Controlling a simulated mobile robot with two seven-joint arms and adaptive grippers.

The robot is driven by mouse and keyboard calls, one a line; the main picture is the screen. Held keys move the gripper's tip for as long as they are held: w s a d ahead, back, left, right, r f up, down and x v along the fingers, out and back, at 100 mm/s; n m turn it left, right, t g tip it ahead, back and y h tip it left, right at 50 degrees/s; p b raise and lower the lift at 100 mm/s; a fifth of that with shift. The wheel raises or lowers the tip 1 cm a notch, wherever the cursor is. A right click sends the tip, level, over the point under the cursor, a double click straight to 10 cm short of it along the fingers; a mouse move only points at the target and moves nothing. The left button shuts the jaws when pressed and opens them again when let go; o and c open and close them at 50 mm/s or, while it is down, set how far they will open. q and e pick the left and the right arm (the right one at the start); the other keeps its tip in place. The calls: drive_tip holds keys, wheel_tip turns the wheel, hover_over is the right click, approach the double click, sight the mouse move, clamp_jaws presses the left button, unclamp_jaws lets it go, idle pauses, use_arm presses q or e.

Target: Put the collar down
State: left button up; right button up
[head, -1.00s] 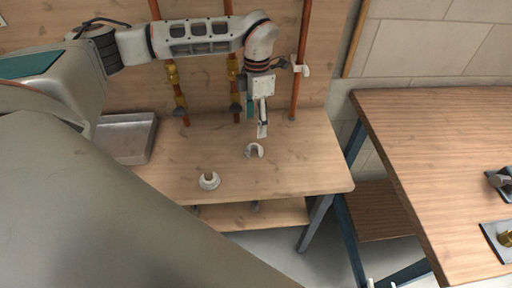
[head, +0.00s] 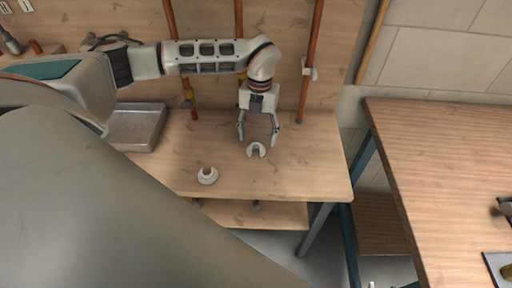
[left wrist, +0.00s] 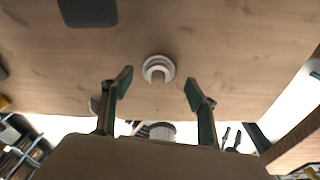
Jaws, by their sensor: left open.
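The collar (head: 256,150) is a small white C-shaped piece lying flat on the wooden bench (head: 300,175), its gap facing the front edge. My left gripper (head: 258,132) is open and empty, just behind and above the collar, with its two fingers spread apart. In the left wrist view the collar (left wrist: 158,68) lies beyond and between the open fingertips (left wrist: 158,83), apart from both. A second white round piece (head: 207,176) stands on the bench to the left and nearer the front. My right gripper is out of view.
A grey metal tray (head: 137,128) sits at the bench's left. Upright copper pipes (head: 310,60) run up the back panel, close behind my left gripper. A second wooden table (head: 440,170) stands to the right across a gap. The bench's right front is clear.

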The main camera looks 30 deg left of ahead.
sight(256, 151)
use_arm(q)
drive_tip(key=shift+s+f, duration=0.15)
drive_tip(key=shift+f, duration=0.8)
drive_tip(key=shift+s+f, duration=0.15)
drive_tip(key=shift+f, duration=0.75)
drive_tip(key=c, duration=1.1)
drive_tip(key=shift+r, duration=0.15)
